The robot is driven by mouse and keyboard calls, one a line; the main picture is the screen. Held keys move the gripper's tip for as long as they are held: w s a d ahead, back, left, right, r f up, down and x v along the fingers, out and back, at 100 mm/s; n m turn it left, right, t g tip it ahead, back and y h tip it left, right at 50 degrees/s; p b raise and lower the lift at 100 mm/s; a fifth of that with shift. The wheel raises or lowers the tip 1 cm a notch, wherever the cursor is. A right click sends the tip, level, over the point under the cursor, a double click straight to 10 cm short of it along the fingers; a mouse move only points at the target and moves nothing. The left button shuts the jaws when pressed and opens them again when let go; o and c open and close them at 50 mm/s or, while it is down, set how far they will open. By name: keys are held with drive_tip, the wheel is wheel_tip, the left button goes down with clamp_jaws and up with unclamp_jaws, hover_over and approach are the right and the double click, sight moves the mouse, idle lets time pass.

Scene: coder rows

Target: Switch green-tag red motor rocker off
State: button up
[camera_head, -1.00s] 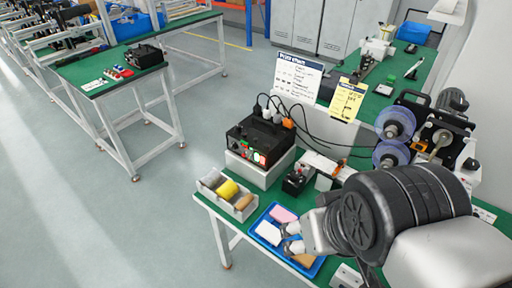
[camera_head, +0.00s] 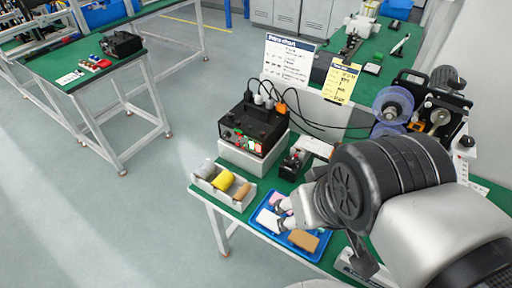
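A black control box (camera_head: 254,128) stands on a white block on the green table. Its front panel carries a small red and green lit switch area (camera_head: 255,146) at the right and smaller knobs to the left. The tags and the rocker's position are too small to read. My gripper (camera_head: 283,213) is over the blue tray, below and right of the box and apart from it. Its two light fingertips appear spread with nothing between them. My arm hides part of the table to the right.
The blue tray (camera_head: 322,238) holds pads and a brown block. A white bin (camera_head: 208,187) with rolls stands at the left. A small black device (camera_head: 290,165) sits right of the box. Cables run behind it. Printed signs (camera_head: 288,58) stand at the back.

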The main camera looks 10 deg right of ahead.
clamp_jaws()
idle(0.4)
idle(1.3)
